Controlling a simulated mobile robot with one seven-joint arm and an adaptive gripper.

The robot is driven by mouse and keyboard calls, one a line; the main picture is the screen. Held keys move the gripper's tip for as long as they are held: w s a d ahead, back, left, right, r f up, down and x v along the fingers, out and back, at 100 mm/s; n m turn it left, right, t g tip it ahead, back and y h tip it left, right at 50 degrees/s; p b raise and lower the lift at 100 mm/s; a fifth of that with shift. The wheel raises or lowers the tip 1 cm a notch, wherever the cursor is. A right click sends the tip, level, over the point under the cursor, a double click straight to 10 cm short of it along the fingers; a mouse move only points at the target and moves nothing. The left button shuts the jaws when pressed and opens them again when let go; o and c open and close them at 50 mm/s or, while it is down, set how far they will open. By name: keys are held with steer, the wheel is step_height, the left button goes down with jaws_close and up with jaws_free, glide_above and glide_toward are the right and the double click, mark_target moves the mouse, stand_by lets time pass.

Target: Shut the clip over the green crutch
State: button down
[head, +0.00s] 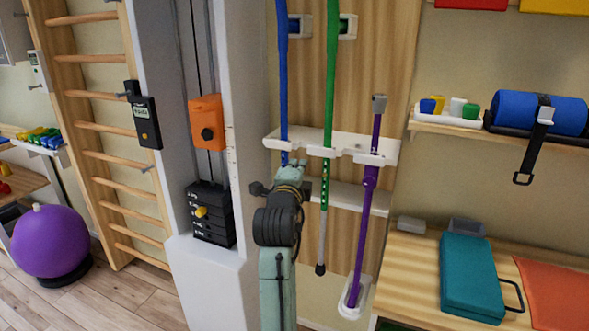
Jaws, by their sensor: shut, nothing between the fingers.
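The green crutch (330,80) stands upright against the wooden panel, its lower shaft grey with a dark foot. It passes through a notch in the white rack (350,142). A white holder with a dark inset (347,26) sits just right of its upper shaft; I cannot tell whether this is the clip or whether it is open. My gripper (291,166) is seen from behind, shut and empty, just below the rack at the blue crutch (283,80), left of the green shaft. My wrist hides the blue crutch's lower part.
A purple stick (369,190) leans in the rack to the right, its foot in a white cup (355,297). A bench with a teal case (468,278) stands at the right. A white weight-stack column (205,270) stands close on the left.

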steer(key=s+a+b, duration=0.2)
steer(key=s+a, duration=0.2)
steer(key=a, duration=0.4)
steer(key=shift+a+b, duration=0.3)
steer(key=shift+b, duration=0.05)
